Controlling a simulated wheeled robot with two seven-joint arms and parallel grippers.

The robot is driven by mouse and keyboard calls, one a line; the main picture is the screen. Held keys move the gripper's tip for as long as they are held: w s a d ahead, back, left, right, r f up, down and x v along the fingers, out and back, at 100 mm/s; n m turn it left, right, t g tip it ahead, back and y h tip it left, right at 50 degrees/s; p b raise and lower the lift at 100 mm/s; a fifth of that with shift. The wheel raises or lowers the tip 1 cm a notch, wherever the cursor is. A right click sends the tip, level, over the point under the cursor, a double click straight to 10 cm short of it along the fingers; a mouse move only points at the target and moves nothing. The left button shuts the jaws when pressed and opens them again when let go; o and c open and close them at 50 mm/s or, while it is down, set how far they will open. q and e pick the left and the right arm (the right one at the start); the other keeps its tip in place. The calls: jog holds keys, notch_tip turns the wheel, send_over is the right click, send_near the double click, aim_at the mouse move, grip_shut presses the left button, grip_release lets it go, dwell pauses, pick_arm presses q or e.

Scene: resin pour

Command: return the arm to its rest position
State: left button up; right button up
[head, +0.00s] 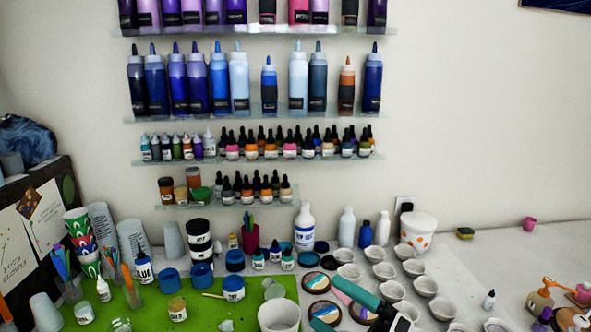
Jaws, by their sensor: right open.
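My right gripper (343,300) shows at the bottom edge, right of centre, with a teal finger reaching up and left over the table. It is open, and I see nothing held in it. Its lower part and the rest of the arm are cut off by the picture edge. Small round painted coasters (316,282) lie beside and under it; I cannot tell whether it touches any. My left gripper is not in view.
Several small pale cups (384,271) stand close right of the gripper. A green mat (257,312) with jars and a large white cup (279,315) lies to the left. Wall shelves (260,110) hold bottles. Some bare table (455,270) shows to the right.

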jog(key=w+d+f+m+t+h, duration=0.2)
jog(key=d+f+m+t+h, duration=0.2)
jog(key=d+m+t+h, duration=0.8)
jog(key=s+d+f+m+g+h, duration=0.2)
jog(key=s+f+m+g+h, duration=0.1)
jog(key=f+m+g+h, duration=0.25)
jog(key=s+d+f+m+g+h, duration=0.1)
jog(key=s+f+m+g+h, duration=0.1)
jog(key=s+f+m+g, duration=0.4)
jog(key=s+a+f+m+g+y, duration=0.1)
jog(key=s+f+m+g, duration=0.1)
jog(key=s+f+g, duration=0.5)
jog(key=s+f+m+g+y, duration=0.1)
jog(key=s+f+m+g, duration=0.1)
jog(key=s+f, duration=0.5)
notch_tip(320, 180, down, 24)
jog(key=s+r+g, duration=0.1)
jog(key=s, duration=0.1)
jog(key=s+d+f+g+b, duration=0.1)
jog(key=s+d+f, duration=0.1)
jog(key=s+f, duration=1.4)
notch_tip(320, 180, down, 2)
jog(key=shift+s+d+f, duration=0.1)
jog(key=shift+s+d, duration=0.3)
